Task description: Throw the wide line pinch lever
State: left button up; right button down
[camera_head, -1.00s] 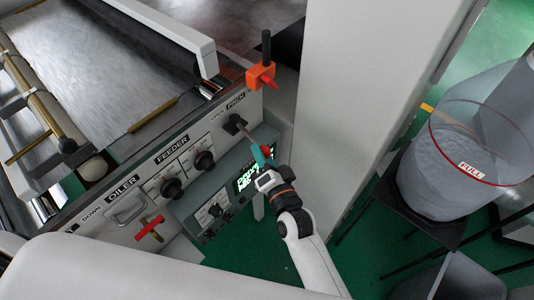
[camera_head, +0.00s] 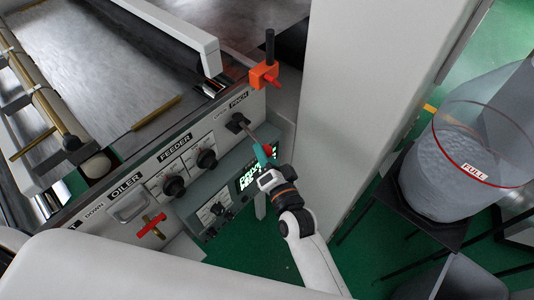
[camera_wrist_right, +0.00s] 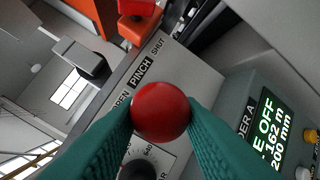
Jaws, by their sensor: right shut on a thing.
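The pinch lever (camera_head: 248,131) is a thin metal rod that comes out of a dark slot below the PINCH label on the machine's panel. It slants toward the lower right of the head view. Its round red knob (camera_wrist_right: 160,112) fills the middle of the right wrist view. My right gripper (camera_head: 264,154) has teal fingers and is shut on the knob, one finger on each side. The label plate (camera_wrist_right: 143,72) reads OPEN on one side of PINCH and SHUT on the other. My left gripper is not in view.
An orange block with a black post (camera_head: 266,72) stands at the panel's upper corner. A lit display box (camera_head: 248,176) sits below the lever, close to my gripper. FEEDER knobs (camera_head: 206,158) and a red T-handle (camera_head: 152,226) are to the left. A white column (camera_head: 350,90) rises on the right.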

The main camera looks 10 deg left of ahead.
jog(key=shift+a+r, duration=0.35)
jog(key=shift+r, duration=0.35)
jog(key=c, duration=1.1)
grip_release()
jog(key=shift+a, duration=0.1)
jog(key=shift+o, duration=0.3)
jog(key=shift+a+f, duration=0.2)
jog(key=shift+a, duration=0.05)
jog(key=shift+s+d+f, duration=0.1)
jog(key=shift+s, duration=0.05)
jog(key=b+v, duration=0.2)
jog(key=v, duration=1)
